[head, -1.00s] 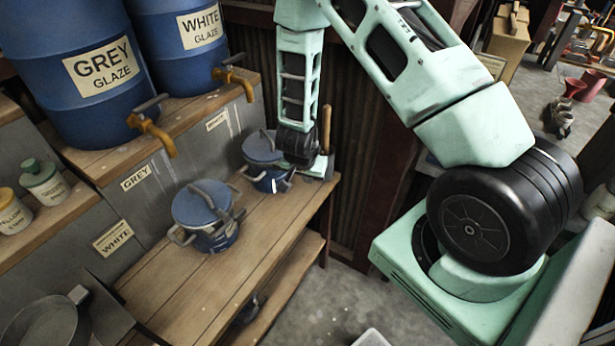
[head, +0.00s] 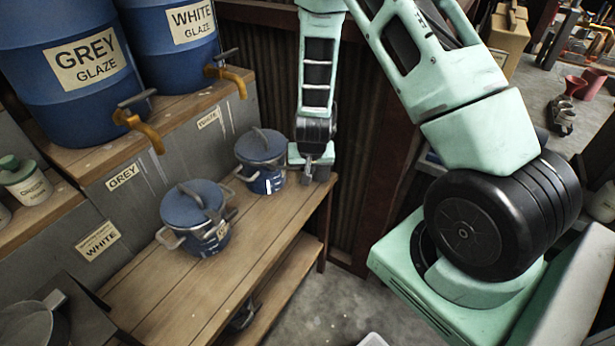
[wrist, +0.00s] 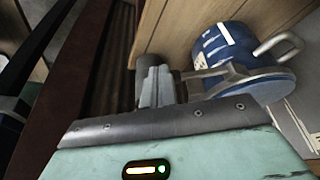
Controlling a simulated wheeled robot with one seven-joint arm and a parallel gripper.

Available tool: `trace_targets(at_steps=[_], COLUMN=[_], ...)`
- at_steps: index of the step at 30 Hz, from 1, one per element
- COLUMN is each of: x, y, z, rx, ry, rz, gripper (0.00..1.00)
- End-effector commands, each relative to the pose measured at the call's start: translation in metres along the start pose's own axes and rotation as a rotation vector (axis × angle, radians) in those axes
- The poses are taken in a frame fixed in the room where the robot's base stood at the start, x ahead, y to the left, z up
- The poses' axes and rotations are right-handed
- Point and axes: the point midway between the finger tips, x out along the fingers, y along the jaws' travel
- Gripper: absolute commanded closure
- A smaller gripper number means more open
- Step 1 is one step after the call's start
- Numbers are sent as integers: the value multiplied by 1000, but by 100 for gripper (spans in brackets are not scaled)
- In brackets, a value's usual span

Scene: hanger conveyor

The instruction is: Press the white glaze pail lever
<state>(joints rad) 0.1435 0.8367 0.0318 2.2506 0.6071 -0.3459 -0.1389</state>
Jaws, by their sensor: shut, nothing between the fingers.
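Two blue lidded pails stand on the wooden bench. The far pail (head: 264,180) stands below the white glaze tap, near the wall label "WHITE"; its own label is too small to read. A grey-blue lever (head: 261,139) lies across its lid. In the wrist view a pail (wrist: 232,42) lies right of my fingers, with a pale metal bar (wrist: 206,73) reaching towards them. My gripper (head: 319,172) is shut and empty, just right of the far pail at bench height. In the wrist view its fingers (wrist: 155,82) are together. I cannot tell whether they touch the bar.
The near pail (head: 198,218) stands closer on the bench (head: 178,282). Blue barrels marked "GREY GLAZE" (head: 70,75) and "WHITE GLAZE" (head: 165,45) have ochre taps above. A corrugated wall (head: 365,150) stands behind my gripper. The bench front is clear.

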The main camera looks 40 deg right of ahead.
Motion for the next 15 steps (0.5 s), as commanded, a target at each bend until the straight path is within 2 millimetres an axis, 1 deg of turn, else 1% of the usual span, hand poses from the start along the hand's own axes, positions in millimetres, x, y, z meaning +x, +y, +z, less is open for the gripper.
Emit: trace_targets(at_steps=[1, 7, 15], x=[6, 12, 18], y=[2, 7, 8], z=[-3, -20, -40], rx=[-38, -214, -443], ry=[2, 3, 2], rz=[-17, -87, -178], gripper=[100, 100, 100])
